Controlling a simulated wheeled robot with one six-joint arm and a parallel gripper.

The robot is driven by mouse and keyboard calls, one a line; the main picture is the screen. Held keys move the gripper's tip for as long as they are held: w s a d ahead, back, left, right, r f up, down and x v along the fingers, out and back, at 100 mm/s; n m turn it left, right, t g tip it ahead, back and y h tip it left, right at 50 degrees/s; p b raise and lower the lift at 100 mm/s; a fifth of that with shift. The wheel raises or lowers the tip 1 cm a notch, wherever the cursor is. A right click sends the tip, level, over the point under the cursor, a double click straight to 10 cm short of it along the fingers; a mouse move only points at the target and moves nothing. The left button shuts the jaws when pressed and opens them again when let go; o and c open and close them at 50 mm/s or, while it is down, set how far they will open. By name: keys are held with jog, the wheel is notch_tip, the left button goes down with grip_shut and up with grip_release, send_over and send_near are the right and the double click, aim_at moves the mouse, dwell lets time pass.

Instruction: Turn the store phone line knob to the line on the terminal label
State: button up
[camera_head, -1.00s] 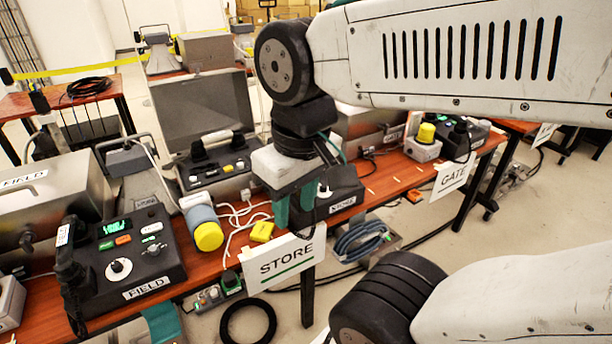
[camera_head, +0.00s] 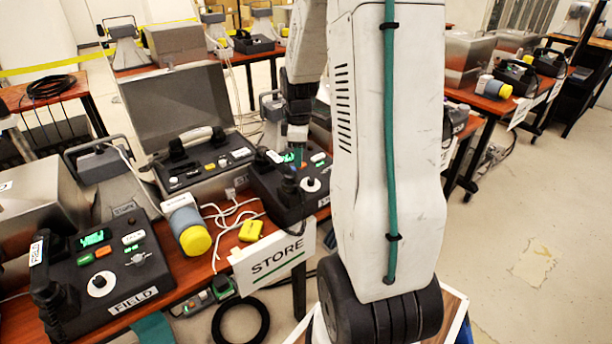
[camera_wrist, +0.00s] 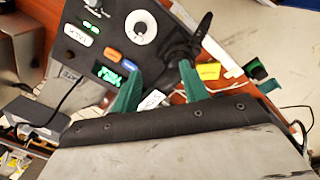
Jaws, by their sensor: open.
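The black store phone (camera_head: 262,190) stands on the bench behind the STORE sign (camera_head: 275,258). Its white round line knob (camera_head: 311,184) is at the front right of its face. In the head view my arm partly hides the phone. I cannot read the terminal label or the knob's setting.
The phone's black handset (camera_wrist: 185,48) is close to my right-hand finger in the wrist view. The field phone (camera_head: 75,260) is at the left, with a yellow-capped cylinder (camera_head: 192,235), a yellow tag (camera_head: 250,230) and white cables between. An open case (camera_head: 185,110) stands behind.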

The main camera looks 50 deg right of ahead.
jog(key=n, duration=0.1)
send_over(311, 179)
jog(key=f, duration=0.3)
jog(key=a+f, duration=0.1)
jog(key=shift+s+f, duration=0.3)
jog(key=f, duration=0.7)
jog(key=shift+w+d+f, duration=0.25)
jog(key=shift+d+f, duration=0.05)
jog(key=shift+d, duration=0.1)
grip_shut()
